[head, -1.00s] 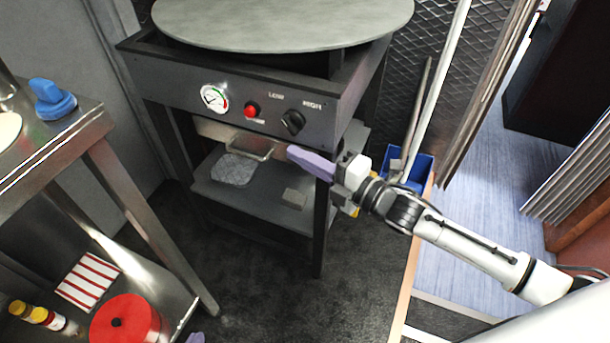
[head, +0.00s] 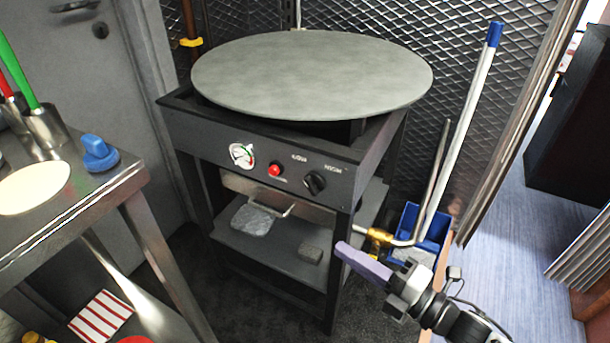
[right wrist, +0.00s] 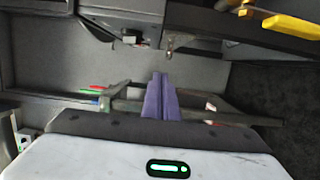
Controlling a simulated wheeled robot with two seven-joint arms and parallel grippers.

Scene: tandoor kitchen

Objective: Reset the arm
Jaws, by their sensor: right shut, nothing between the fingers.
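My right gripper (head: 362,264) has purple fingers pressed together and nothing between them. In the head view it is in the lower right, in front of the right front leg of the dark griddle stand (head: 260,143), below its control panel. In the right wrist view the shut purple fingers (right wrist: 160,98) point away from the white wrist housing. My left gripper does not show in either view.
A round grey griddle plate (head: 312,75) tops the stand. A lower shelf (head: 270,250) holds a grey cloth-like pad and a small block. A blue bin (head: 432,225) with long poles stands to the right. A steel table (head: 70,215) is at left.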

